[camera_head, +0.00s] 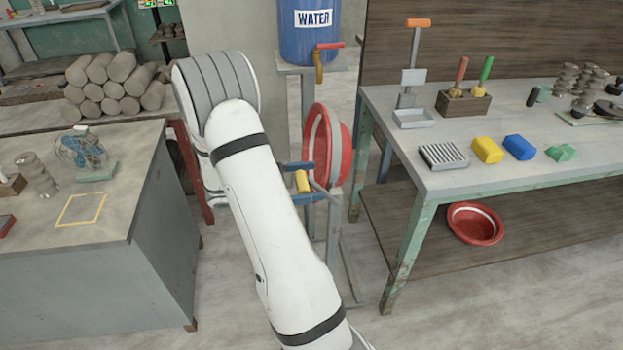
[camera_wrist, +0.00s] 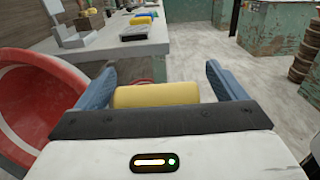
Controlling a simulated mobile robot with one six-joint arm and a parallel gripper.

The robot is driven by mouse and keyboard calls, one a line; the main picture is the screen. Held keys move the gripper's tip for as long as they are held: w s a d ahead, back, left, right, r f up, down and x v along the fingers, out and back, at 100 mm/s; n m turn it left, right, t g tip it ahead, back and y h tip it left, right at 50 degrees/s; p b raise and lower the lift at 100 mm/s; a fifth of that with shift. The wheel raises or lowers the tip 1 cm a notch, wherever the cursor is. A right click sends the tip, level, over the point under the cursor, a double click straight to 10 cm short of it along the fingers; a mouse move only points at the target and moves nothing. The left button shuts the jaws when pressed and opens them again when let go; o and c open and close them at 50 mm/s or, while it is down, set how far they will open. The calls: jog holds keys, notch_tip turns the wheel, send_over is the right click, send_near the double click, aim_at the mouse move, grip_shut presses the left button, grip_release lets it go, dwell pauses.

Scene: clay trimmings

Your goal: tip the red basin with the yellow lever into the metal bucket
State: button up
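The red basin (camera_head: 335,150) with a pale band stands steeply tilted, nearly on edge, on a grey metal stand below the water barrel. It also fills the left of the wrist view (camera_wrist: 40,100). The yellow lever (camera_head: 302,181) is a short cylinder beside the basin; in the wrist view the yellow lever (camera_wrist: 157,94) lies crosswise between my fingers. My gripper (camera_wrist: 165,88) has its two blue fingers wide apart, one beyond each end of the lever, with a visible gap at the right end. I cannot make out the metal bucket in either view.
A blue water barrel (camera_head: 309,30) with a tap stands above. The right workbench (camera_head: 440,180) holds tools and coloured blocks; another red basin (camera_head: 475,223) lies on its lower shelf. A grey table (camera_head: 130,200) stands left. Floor between them is partly clear.

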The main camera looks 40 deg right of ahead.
jog(key=shift+w+a+f, duration=0.1)
jog(key=shift+w+a, duration=0.25)
jog(key=v, duration=0.7)
jog(key=shift+b, duration=0.3)
dwell(1.2)
jog(key=shift+s+d, duration=0.1)
dwell(1.2)
jog(key=s+a+r+m+t+y+p, duration=0.1)
jog(key=s+a+r+m+t+y, duration=0.4)
jog(key=a, duration=0.4)
jog(key=s+a+r+m+t+y+p, duration=0.2)
jog(key=s+a+r+m+t+y, duration=0.4)
jog(key=s+a+y, duration=0.2)
jog(key=shift+s+a+m+t+y, duration=0.4)
jog(key=shift+a+y, duration=0.55)
jog(key=shift+y, duration=0.25)
